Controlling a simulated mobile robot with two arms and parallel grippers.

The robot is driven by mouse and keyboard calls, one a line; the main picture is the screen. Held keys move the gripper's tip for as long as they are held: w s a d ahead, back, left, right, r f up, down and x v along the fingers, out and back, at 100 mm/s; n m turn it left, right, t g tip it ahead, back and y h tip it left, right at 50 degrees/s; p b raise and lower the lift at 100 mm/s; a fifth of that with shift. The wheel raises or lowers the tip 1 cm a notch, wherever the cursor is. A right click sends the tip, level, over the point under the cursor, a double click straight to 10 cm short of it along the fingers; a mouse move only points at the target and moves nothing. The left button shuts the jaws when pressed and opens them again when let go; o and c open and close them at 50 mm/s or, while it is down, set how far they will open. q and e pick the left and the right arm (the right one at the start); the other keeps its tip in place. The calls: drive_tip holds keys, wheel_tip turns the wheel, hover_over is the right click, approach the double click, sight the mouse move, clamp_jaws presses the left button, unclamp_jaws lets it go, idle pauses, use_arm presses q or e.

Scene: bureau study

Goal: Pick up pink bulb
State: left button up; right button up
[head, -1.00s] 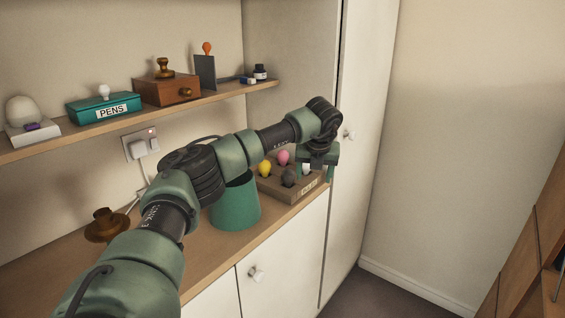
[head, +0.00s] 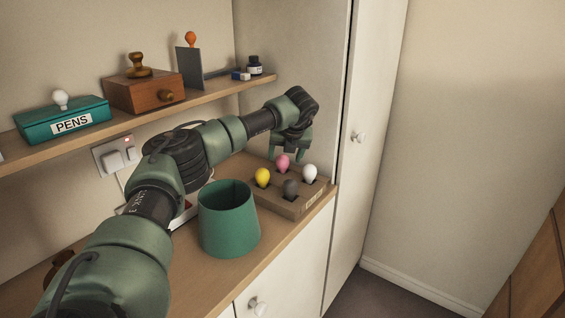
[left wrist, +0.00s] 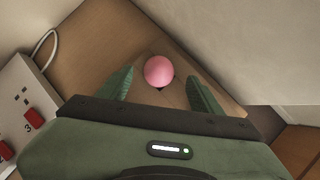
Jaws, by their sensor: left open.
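The pink bulb (head: 282,162) stands upright in a back slot of a brown bulb holder (head: 290,204) on the counter. My left gripper (head: 288,155) is open just above and behind the pink bulb. In the left wrist view the pink bulb (left wrist: 159,71) shows between the two spread fingers (left wrist: 160,88), with a gap on each side. My right gripper is not in view.
A green lampshade-like cup (head: 229,225) stands on the counter left of the holder, beside my arm. A shelf (head: 205,92) with a teal pens box (head: 62,120) and a wooden drawer box (head: 145,91) runs above. A tall white cabinet (head: 350,190) stands at right.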

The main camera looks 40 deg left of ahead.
sight(283, 157)
use_arm(q)
drive_tip(key=x, duration=0.2)
drive_tip(key=shift+a+f, duration=0.25)
drive_tip(key=shift+w+a+f, duration=0.15)
drive_tip(key=shift+f, duration=0.15)
drive_tip(key=c, duration=1.2)
clamp_jaws()
drive_tip(key=shift+r, duration=0.1)
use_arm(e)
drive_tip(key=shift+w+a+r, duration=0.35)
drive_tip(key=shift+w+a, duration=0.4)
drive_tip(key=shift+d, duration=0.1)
